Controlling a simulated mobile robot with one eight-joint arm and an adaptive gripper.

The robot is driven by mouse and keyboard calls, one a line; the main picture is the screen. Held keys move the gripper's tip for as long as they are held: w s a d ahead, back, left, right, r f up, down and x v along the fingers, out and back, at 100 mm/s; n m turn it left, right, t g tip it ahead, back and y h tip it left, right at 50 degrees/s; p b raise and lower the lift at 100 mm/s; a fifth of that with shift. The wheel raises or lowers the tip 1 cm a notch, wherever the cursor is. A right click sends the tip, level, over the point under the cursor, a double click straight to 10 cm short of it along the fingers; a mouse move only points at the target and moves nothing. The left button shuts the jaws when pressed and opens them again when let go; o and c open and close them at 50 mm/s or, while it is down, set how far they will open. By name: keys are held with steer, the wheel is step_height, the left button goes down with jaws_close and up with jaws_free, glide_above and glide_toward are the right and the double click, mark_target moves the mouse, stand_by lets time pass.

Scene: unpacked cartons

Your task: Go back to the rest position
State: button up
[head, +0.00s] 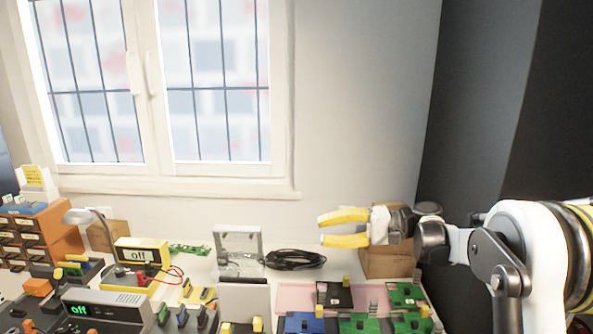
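My gripper (343,228) has two yellow fingers and is in the middle right of the head view, raised above the back of the workbench. The fingers point left and lie apart, with a gap between them and nothing held. My white and grey arm (532,250) reaches in from the right edge. The gripper hangs in front of a cardboard box (388,262) in the picture; I cannot tell the distance between them.
A window wall (340,120) stands behind.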

steer(key=s+d+m+t+h, duration=0.1)
steer(key=s+t+h, duration=0.1)
steer(key=s+h, duration=0.95)
steer(key=s+d+f+t+h, duration=0.1)
steer(key=s+d+f, duration=0.1)
steer(key=s, duration=0.4)
steer(key=s+d+f+n+t+h, duration=0.1)
steer(key=s+d+f+h, duration=0.1)
steer(key=s+d, duration=0.3)
steer(key=s+d+f+t+h, duration=0.1)
steer(key=s+d, duration=0.3)
steer(key=s, duration=0.5)
steer(key=shift+s+d+f+n+t, duration=0.15)
steer(key=shift+s+f+n+t, duration=0.2)
steer(key=shift+f, duration=0.45)
